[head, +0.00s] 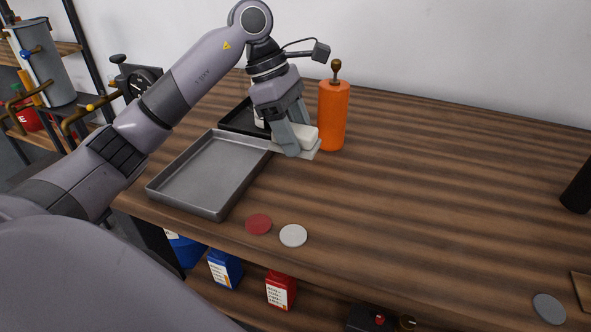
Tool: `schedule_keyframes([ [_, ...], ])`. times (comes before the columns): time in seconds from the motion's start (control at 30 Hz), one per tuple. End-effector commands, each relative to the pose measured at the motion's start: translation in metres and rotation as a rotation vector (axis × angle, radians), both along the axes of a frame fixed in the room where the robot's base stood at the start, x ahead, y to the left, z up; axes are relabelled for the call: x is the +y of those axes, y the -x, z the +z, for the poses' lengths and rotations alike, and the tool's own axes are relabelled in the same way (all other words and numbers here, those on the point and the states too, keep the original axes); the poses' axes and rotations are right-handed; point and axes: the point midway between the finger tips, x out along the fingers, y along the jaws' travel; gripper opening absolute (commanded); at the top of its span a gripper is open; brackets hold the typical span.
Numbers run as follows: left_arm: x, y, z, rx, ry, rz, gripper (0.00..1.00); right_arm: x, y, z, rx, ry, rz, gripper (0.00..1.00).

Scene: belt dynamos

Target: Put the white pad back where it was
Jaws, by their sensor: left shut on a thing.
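A white block-like pad (308,134) is in my left gripper (287,146), which is shut on it. The gripper's fingers and wrist hide part of the pad. A flat pale square (311,153) lies under the pad at the table, and I cannot tell whether the pad touches it. The pad is just left of an orange cylinder and beyond the right corner of a grey metal tray. A flat white disc (293,236) lies on the table nearer to me. My right gripper is not in view.
The grey tray (211,211) is empty, with a dark tray (232,122) behind it. The orange cylinder (333,115) stands close right of my gripper. A red disc (258,224) lies near the front edge, a grey disc (549,308) at far right. The table's middle is clear.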

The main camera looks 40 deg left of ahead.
Motion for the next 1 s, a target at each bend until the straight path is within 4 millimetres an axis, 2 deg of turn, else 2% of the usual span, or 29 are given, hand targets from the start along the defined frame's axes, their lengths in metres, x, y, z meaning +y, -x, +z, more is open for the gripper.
schedule_keyframes([
  [0.03,0.0,0.0,-0.013,0.004,0.0,0.001,0.29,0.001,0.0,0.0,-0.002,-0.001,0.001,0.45],
  [0.1,0.0,0.001,-0.027,0.003,0.001,0.0,0.29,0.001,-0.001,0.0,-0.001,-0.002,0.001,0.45],
  [0.2,0.0,0.0,-0.039,0.001,0.0,0.002,0.29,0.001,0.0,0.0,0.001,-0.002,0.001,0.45],
  [0.43,0.0,0.0,-0.055,0.0,0.0,0.0,0.29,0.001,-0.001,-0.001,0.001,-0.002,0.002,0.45],
  [0.6,0.0,0.0,-0.079,0.002,0.001,0.0,0.29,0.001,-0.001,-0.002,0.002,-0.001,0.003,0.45],
  [1.0,0.0,0.0,-0.088,-0.002,0.0,0.001,0.29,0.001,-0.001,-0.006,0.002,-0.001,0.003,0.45],
])
